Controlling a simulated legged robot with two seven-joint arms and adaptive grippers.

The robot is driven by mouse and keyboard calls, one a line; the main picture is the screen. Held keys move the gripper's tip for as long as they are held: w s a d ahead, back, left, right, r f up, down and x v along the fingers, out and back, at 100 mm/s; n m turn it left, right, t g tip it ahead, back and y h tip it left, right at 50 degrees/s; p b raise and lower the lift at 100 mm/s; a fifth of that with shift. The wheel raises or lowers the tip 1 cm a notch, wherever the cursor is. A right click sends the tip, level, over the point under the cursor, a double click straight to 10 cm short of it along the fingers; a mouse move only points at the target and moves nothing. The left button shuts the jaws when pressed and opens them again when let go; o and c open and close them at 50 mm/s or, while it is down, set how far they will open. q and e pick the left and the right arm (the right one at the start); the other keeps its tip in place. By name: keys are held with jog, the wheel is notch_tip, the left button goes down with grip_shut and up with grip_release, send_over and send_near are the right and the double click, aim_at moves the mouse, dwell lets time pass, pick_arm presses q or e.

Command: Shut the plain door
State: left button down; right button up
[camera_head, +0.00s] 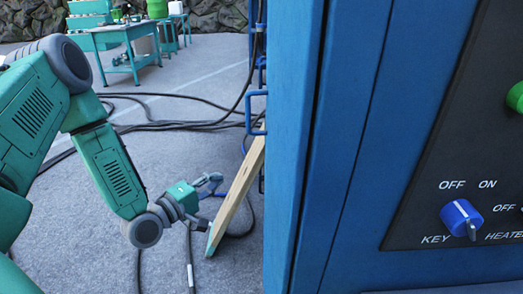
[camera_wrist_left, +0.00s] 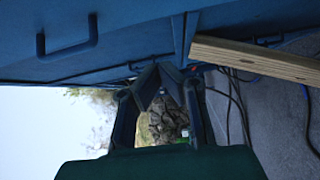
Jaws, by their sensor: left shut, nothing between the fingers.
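The large blue cabinet (camera_head: 345,130) fills the right of the head view. A blue panel with a bar handle (camera_head: 255,110) shows nearly edge-on past its left side. In the left wrist view a plain blue panel (camera_wrist_left: 130,20) with a bar handle (camera_wrist_left: 68,40) spans the top; I cannot tell for sure that it is the plain door, or how far it stands open. My left gripper (camera_head: 213,181) is shut and empty, low beside the cabinet; its fingers (camera_wrist_left: 170,75) also show near the blue surface in the wrist view. My right gripper is out of view.
A wooden plank (camera_head: 238,190) leans just right of my left gripper. Black cables (camera_head: 170,124) lie over the grey floor. A green workbench (camera_head: 125,35) stands at the back. A control panel (camera_head: 470,150) with a blue key knob (camera_head: 461,217) is on the right.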

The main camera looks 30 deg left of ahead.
pick_arm(q)
jog(key=w+d+b, duration=0.2)
jog(key=w+d, duration=0.3)
jog(key=w, duration=0.7)
jog(key=shift+d+r, duration=0.2)
jog(key=shift+d, duration=0.15)
jog(key=shift+w+d+m+h+b, duration=0.4)
jog(key=shift+w+d+m+h, duration=0.2)
jog(key=shift+w+d+h, duration=0.6)
